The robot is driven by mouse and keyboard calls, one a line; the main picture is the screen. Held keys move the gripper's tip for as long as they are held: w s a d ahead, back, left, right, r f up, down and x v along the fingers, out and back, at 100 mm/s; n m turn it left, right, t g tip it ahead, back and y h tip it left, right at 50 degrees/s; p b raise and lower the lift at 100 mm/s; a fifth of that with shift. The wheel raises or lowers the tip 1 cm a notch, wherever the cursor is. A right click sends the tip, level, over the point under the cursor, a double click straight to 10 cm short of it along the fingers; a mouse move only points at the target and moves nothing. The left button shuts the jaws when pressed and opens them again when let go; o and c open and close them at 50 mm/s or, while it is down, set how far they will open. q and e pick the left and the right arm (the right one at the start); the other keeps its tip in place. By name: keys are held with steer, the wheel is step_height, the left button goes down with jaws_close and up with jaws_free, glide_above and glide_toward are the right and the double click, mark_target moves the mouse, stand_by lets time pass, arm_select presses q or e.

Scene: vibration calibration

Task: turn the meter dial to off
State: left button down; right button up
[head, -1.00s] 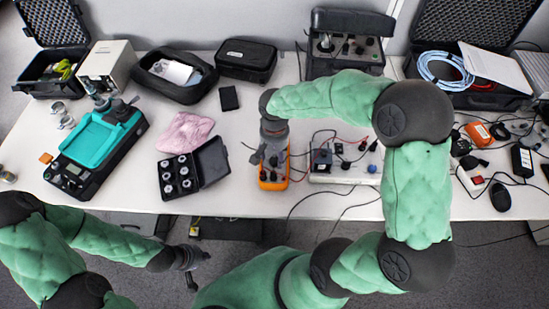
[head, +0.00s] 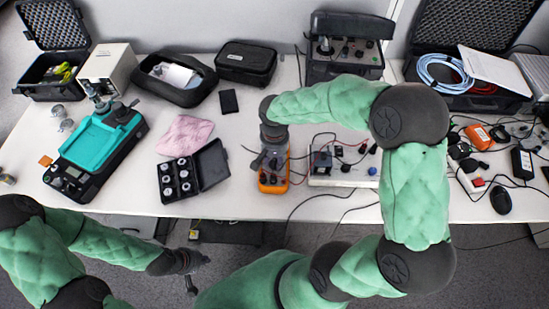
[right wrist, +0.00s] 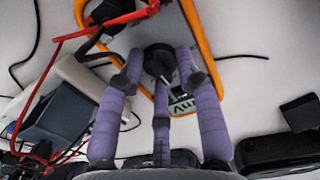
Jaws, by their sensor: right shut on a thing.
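The orange-rimmed meter (head: 273,183) lies on the white table, left of the grey box with dark fittings. In the right wrist view its orange rim (right wrist: 203,35) shows, with the black dial (right wrist: 158,58) on its grey face and part of the display below. My right gripper (head: 268,163) is over the upper part of the meter. In the right wrist view its purple fingers (right wrist: 160,75) are closed around the dial. Which mark the dial points at is not readable. My left gripper (head: 193,272) hangs empty in front of the table edge, fingers apart.
Red plugs and leads (right wrist: 130,18) lie at the meter's end, close to my right fingers. The grey box (head: 345,177) with wires is beside the meter. A black case of weights (head: 211,163) stands to its left. Bare table lies between them.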

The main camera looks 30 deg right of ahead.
mark_target(274, 161)
steer(key=n+p, duration=0.2)
steer(key=n, duration=0.1)
steer(key=shift+r, duration=0.15)
steer(key=shift+w+n+p, duration=0.1)
steer(key=shift+n+p, duration=1.1)
steer(key=shift+n, duration=1)
steer(key=o, duration=1.1)
steer(key=shift+o, duration=0.2)
step_height(274, 161, up, 12)
steer(key=shift+f, duration=0.2)
